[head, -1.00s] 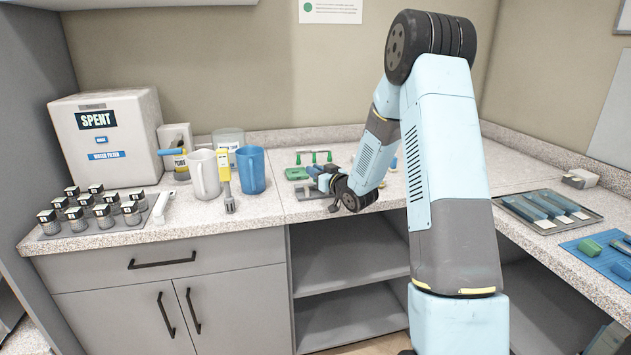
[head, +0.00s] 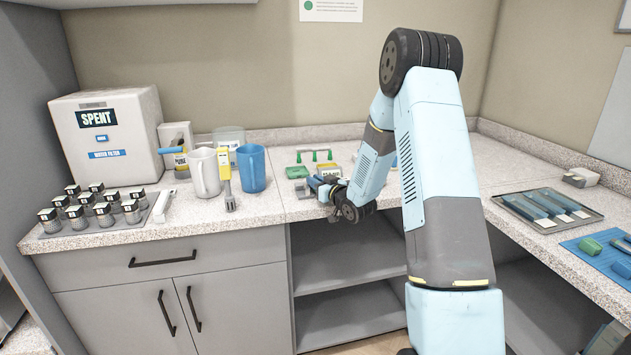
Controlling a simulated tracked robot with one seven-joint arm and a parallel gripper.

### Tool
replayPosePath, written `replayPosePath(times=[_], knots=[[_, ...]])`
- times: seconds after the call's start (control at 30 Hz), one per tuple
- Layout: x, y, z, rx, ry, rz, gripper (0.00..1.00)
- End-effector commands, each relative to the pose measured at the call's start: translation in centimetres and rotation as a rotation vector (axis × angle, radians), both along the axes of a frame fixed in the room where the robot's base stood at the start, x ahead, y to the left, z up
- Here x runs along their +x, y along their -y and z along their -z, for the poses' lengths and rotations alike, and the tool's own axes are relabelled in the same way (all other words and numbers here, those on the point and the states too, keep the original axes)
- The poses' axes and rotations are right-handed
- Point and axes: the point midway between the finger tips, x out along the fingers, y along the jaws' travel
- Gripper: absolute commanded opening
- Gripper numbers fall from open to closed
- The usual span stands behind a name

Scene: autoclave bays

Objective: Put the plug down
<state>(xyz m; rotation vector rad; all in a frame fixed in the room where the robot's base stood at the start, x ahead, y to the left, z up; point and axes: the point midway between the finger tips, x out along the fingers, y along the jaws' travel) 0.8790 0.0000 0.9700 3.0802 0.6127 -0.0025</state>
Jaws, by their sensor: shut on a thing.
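My gripper (head: 318,186) is low over the back counter, near its front edge and right of the blue cup. It is shut on the plug, which is too small and too covered by the gripper and wrist to make out clearly. Just behind the gripper are a green block (head: 297,172) and a yellow-green piece (head: 329,171) on the counter. I cannot tell whether the plug touches the counter.
A green-handled rack (head: 315,155) is behind. A metal tray (head: 546,210) and blue mat (head: 590,252) lie on the right counter.

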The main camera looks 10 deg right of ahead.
Motion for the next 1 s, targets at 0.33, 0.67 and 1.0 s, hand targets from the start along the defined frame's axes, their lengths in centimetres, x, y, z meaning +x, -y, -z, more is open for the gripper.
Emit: replayPosePath(times=[0.33,0.67,1.0], knots=[[0.0,0.1,0.2,0.000,-0.002,0.001,0.36],[-0.1,-0.2,0.3,0.001,-0.005,-0.003,0.44],[-2.3,1.0,-1.0,0.001,-0.004,0.000,0.44]])
